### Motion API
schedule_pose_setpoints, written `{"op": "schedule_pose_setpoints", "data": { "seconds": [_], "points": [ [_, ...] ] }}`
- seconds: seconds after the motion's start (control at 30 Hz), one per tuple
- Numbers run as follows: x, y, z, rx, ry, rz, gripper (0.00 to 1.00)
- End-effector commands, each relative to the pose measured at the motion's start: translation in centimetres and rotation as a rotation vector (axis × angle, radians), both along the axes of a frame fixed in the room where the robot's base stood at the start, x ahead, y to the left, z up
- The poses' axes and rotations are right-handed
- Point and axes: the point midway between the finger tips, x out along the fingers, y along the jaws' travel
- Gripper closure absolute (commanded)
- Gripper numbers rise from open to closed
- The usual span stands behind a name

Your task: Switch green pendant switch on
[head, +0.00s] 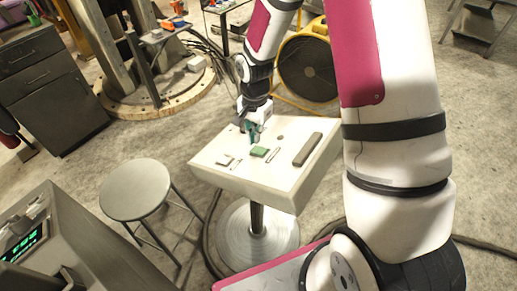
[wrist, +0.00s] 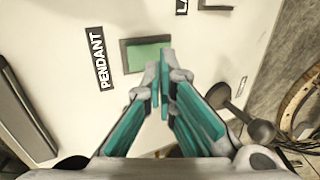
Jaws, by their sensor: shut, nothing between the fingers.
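The green pendant switch (head: 259,152) is a green block on the pale top of a pedestal console (head: 225,176). In the wrist view the green switch (wrist: 143,58) sits in a dark square frame beside a black PENDANT label (wrist: 100,61). My gripper (head: 252,141) has teal fingers and is over the console, just behind the switch in the head view. In the wrist view my gripper (wrist: 166,58) is shut and empty, its tips overlapping the switch's right edge. I cannot tell whether the tips touch it, and they hide part of that edge.
A long dark bar (head: 307,149) lies on the console to the right of the switch. A dark lever with a round end (wrist: 257,130) shows in the wrist view. A grey stool (head: 135,190) stands left of the console, and a yellow fan (head: 306,68) stands behind.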

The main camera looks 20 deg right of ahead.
Motion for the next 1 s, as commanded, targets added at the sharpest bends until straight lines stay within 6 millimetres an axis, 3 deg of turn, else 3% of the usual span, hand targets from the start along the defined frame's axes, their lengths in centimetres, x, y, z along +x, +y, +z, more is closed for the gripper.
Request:
{"op": "schedule_pose_setpoints", "data": {
  "seconds": [1.0],
  "points": [
    [0.0,0.0,-1.2,0.0,0.0,0.0,1.0]
  ]
}}
